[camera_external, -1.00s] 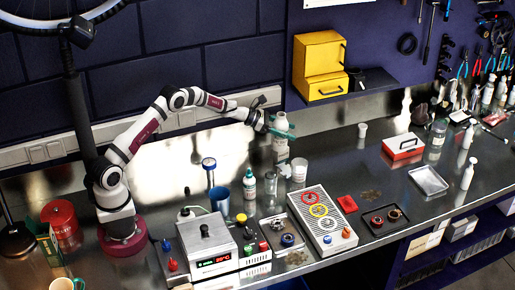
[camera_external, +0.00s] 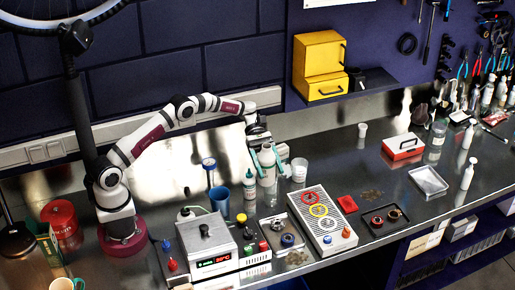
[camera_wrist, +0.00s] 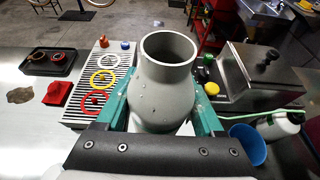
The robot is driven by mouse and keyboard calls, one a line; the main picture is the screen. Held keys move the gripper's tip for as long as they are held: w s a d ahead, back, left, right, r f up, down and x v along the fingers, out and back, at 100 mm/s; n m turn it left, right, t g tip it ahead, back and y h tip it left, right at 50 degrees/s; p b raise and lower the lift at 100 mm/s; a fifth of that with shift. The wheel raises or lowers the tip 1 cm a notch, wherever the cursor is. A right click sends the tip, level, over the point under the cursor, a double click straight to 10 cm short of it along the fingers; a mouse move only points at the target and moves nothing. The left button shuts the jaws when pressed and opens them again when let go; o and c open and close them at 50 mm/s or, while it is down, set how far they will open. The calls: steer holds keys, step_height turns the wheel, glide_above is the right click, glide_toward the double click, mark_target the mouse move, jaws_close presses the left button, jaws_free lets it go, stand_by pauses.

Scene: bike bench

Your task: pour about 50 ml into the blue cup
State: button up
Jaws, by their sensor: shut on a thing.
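My gripper (camera_external: 267,158) has teal fingers and is shut on a pale grey, round-bellied vessel (camera_external: 266,174). In the wrist view my gripper (camera_wrist: 163,110) has one finger on each side of the vessel (camera_wrist: 167,85). Its wide open mouth faces up and it looks roughly upright; I cannot tell the liquid level inside. The blue cup (camera_external: 220,199) stands on the bench left of the vessel, apart from it. In the wrist view the blue cup (camera_wrist: 247,145) is at the lower right, its inside partly hidden.
A bottle with a teal cap (camera_external: 249,188) stands between the cup and the vessel. A clear beaker (camera_external: 299,171) stands right of my gripper. A hotplate box (camera_external: 207,240) and a grey panel with coloured rings (camera_external: 322,222) lie in front. The bench farther right has free room.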

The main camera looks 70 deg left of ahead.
steer(key=s+f+m+g+y, duration=0.1)
steer(key=s+m+g, duration=0.3)
steer(key=s, duration=0.2)
steer(key=shift+s+a+f+g, duration=0.15)
steer(key=shift+s+f+g, duration=0.05)
steer(key=shift+g, duration=0.2)
steer(key=shift+r, duration=0.1)
steer(key=f+m+t, duration=0.1)
steer(key=m+t, duration=0.1)
steer(key=m, duration=0.1)
steer(key=s+f+m+t+h, duration=0.1)
steer(key=f+m+t, duration=0.1)
steer(key=m+t, duration=0.1)
steer(key=f+m+t, duration=0.2)
steer(key=m+t, duration=0.1)
steer(key=m, duration=0.1)
steer(key=shift+s+a+m+h, duration=0.15)
steer(key=shift+s+m+h, duration=0.15)
steer(key=shift+s+h, duration=0.1)
stand_by(0.7)
steer(key=shift+r+m+t, duration=0.4)
steer(key=shift+t, duration=0.1)
